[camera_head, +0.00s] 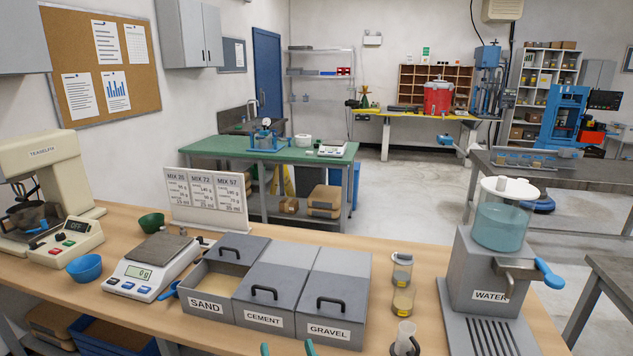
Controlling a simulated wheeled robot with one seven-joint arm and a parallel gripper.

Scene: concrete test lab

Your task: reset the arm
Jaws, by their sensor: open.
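Two green tips at the bottom edge, which look like the fingertips of my gripper (287,350), stand apart with nothing visible between them. The rest of my gripper and my arm are out of the frame. The tips are just in front of the grey bin box on the wooden bench (200,325). Its compartments are labelled SAND (205,307), CEMENT (263,319) and GRAVEL (328,330). The sand lid is pushed back and sand shows; the other two lids are closed.
A scale (150,266), blue bowl (85,267), green bowl (151,223) and mixer (48,190) stand left. A mix card (206,200) stands behind the bins.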

